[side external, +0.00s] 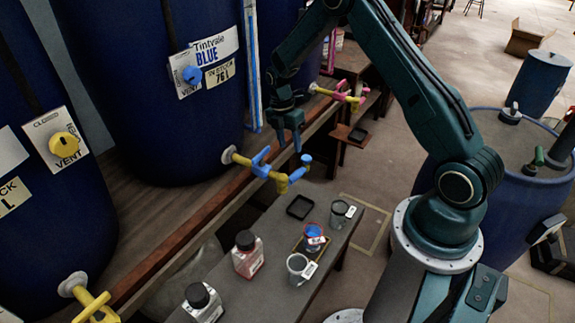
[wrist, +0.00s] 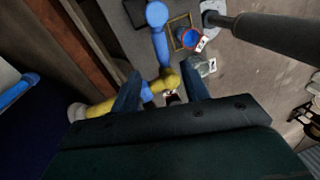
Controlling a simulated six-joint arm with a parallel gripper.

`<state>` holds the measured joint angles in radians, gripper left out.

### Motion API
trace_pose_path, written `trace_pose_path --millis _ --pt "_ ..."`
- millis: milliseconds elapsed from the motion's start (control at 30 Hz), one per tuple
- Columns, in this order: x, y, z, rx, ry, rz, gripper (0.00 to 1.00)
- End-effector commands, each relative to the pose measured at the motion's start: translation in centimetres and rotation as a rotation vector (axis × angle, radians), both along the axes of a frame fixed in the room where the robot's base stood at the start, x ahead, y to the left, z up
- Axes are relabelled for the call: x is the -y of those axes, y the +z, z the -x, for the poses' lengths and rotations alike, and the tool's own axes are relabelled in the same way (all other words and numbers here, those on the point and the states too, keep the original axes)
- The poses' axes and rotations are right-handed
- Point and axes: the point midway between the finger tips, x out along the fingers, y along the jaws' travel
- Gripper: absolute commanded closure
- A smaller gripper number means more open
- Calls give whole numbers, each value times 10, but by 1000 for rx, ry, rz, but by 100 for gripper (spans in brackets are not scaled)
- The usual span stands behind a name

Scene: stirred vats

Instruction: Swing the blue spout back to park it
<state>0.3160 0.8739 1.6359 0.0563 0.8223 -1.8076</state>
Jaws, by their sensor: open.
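The blue spout (side external: 304,162) is the end of the tap on the blue vat labelled Tintvale Blue (side external: 150,100). It runs from a yellow elbow (side external: 282,184), past a blue handle (side external: 262,161). In the wrist view the spout (wrist: 160,45) points up the picture, away from the yellow elbow (wrist: 171,79). My gripper (side external: 287,143) is open and empty, just above the tap. In the wrist view my gripper (wrist: 160,76) has its fingers on either side of the yellow elbow and the spout's near end. I cannot tell whether they touch.
A low bench (side external: 258,270) below holds a blue-filled cup (side external: 313,232) on a yellow-edged square, grey cups (side external: 338,213), a black tray (side external: 300,206) and bottles (side external: 247,254). A pink-handled tap (side external: 345,95) stands behind. A wooden ledge (side external: 180,238) runs along the vats.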

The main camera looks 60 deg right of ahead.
Motion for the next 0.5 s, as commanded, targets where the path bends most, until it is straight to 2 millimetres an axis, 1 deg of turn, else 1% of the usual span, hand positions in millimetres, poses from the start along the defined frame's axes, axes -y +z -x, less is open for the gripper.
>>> trace_pose_path --millis 33,200,333,500 --pt "0 7 -2 2 0 1 55" --pt "0 21 -4 1 0 0 55" --pt "0 26 -5 0 0 0 55" --pt "1 27 -5 -1 0 0 55"
